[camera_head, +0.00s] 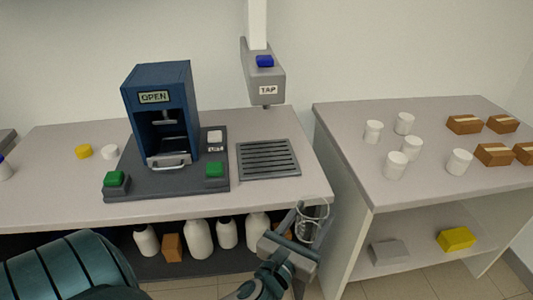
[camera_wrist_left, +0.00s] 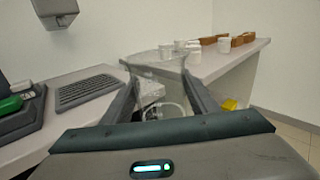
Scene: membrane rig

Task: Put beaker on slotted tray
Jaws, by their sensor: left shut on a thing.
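A clear glass beaker (camera_head: 309,226) is held upright by my left gripper (camera_head: 301,233), in front of the near right corner of the left counter. In the left wrist view the beaker (camera_wrist_left: 158,75) stands between the two fingers of the left gripper (camera_wrist_left: 160,88), which are shut on it. The dark slotted tray (camera_head: 268,159) lies on the counter under the tap, behind and to the left of the beaker. It also shows at the left in the wrist view (camera_wrist_left: 88,91). Nothing stands on the tray. My right gripper is not in view.
A grey tap head (camera_head: 264,80) hangs above the tray. A blue press (camera_head: 160,110) with green buttons stands left of the tray. Several white jars (camera_head: 397,164) and brown boxes (camera_head: 465,124) are on the right counter. A gap separates the counters. Bottles (camera_head: 199,239) stand on the lower shelf.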

